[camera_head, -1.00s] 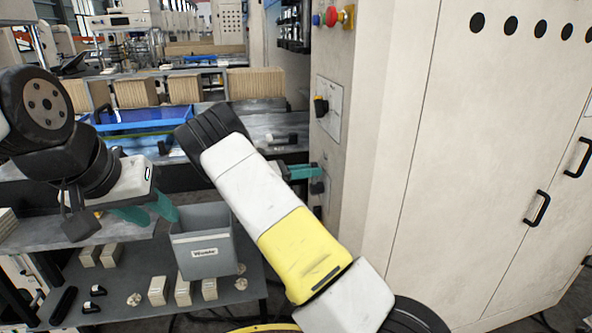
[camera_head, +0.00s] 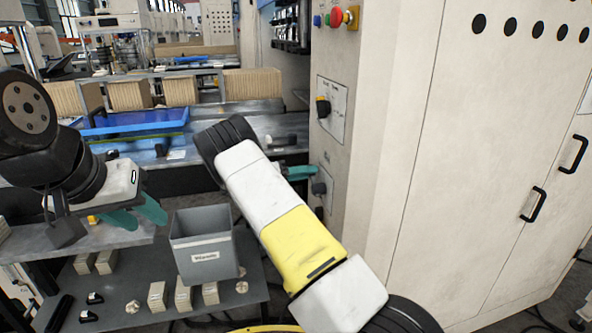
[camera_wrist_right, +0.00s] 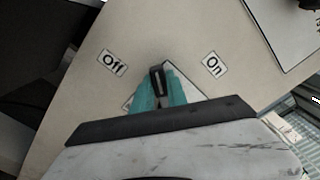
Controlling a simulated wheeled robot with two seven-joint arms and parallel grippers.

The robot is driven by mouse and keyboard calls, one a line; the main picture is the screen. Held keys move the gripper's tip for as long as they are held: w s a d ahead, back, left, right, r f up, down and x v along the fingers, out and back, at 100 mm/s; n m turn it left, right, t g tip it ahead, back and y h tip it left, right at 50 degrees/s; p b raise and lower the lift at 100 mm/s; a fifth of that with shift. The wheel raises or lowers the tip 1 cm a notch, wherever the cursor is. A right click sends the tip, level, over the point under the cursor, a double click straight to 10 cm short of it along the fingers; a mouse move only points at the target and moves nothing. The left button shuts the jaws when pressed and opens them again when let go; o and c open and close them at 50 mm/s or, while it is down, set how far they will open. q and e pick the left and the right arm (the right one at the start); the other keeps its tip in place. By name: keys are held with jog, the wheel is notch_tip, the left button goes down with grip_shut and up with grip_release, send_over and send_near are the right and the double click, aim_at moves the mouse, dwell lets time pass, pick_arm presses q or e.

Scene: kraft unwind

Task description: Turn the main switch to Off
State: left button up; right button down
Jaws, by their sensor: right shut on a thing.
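The main switch is a black knob with a white mark (camera_wrist_right: 157,77), on a pale cabinet side. In the right wrist view my right gripper (camera_wrist_right: 160,88) has its teal fingers shut on it. The knob points nearly straight up there, between an Off label (camera_wrist_right: 112,63) at left and an On label (camera_wrist_right: 214,64) at right. In the head view my right gripper (camera_head: 300,172) is at the lower knob (camera_head: 319,187) on the cabinet's side; the arm hides part of the gripper. My left gripper (camera_head: 142,214) is open and empty, its teal fingers apart above the lower shelf.
An upper black-and-yellow knob (camera_head: 323,107) and several coloured buttons (camera_head: 337,16) are on the same cabinet side. The tall cabinet (camera_head: 460,130) fills the right. A grey bin (camera_head: 205,245) stands on the lower shelf near my left gripper. A blue tray (camera_head: 135,121) lies behind.

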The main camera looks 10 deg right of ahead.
jog(key=f+n, duration=0.1)
jog(key=n, duration=0.1)
jog(key=w+f+n, duration=0.1)
jog(key=n, duration=0.1)
jog(key=shift+f, duration=0.15)
jog(key=shift+f+n, duration=0.7)
jog(key=shift+n, duration=0.7)
jog(key=shift+f, duration=0.1)
jog(key=c, duration=1.3)
grip_release()
jog(key=a, duration=0.8)
jog(key=shift+s, duration=0.1)
